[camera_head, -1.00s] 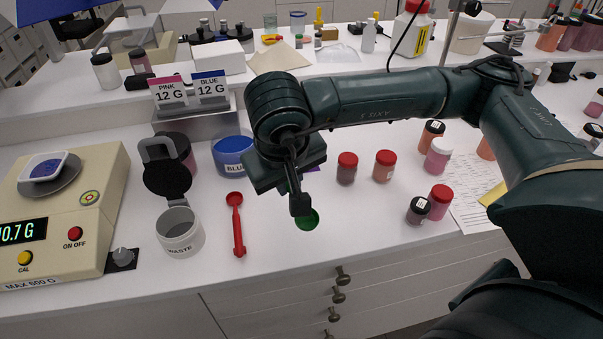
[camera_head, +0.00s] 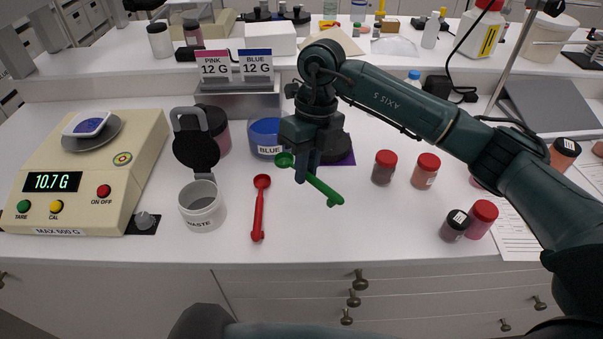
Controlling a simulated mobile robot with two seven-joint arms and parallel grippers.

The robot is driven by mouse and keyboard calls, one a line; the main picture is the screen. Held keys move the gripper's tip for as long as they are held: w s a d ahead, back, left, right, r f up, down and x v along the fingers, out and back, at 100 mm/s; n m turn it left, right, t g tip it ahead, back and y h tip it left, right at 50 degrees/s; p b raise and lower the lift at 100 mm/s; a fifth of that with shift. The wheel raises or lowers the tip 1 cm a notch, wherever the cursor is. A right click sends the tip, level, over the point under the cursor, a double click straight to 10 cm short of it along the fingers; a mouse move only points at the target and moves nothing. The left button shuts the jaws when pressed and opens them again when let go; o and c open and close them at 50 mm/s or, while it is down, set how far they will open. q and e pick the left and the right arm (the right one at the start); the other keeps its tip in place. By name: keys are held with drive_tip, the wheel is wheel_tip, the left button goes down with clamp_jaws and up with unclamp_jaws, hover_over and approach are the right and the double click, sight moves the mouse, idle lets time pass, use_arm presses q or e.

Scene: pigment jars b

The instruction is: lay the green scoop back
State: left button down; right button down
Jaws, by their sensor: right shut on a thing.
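The green scoop (camera_head: 322,187) is between the fingers of my right gripper (camera_head: 307,172), which is shut on it. Its bowl (camera_head: 285,159) points up-left and its handle slants down to the right. It appears close over the white bench; I cannot tell whether it touches. The red scoop (camera_head: 260,205) lies on the bench to the left, bowl toward the back. The blue jar (camera_head: 265,137) stands behind the green scoop's bowl. A dark round lid (camera_head: 338,148) on a purple patch is partly hidden behind my right gripper. My left gripper is not in view.
The waste cup (camera_head: 203,212) with a dark flip lid stands left of the red scoop. The scale (camera_head: 135,188) reads 10.7 g and bears a tray of blue powder (camera_head: 89,125). Red-capped jars (camera_head: 384,168) stand to the right. Bench front between red scoop and jars is clear.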

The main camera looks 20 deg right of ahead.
drive_tip(key=m, duration=0.1)
drive_tip(key=f+m, duration=0.1)
drive_tip(key=m, duration=0.1)
drive_tip(key=m+t, duration=0.1)
drive_tip(key=shift+w+a+f+m+y, duration=0.2)
drive_tip(key=shift+w+f+m+y, duration=0.05)
drive_tip(key=shift+w+m+y, duration=0.1)
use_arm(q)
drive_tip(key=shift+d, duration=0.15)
use_arm(e)
drive_tip(key=m, duration=0.2)
drive_tip(key=f+m+t, duration=0.1)
drive_tip(key=shift+w+a, duration=0.1)
drive_tip(key=shift+w, duration=0.2)
drive_tip(key=shift+s, duration=0.1)
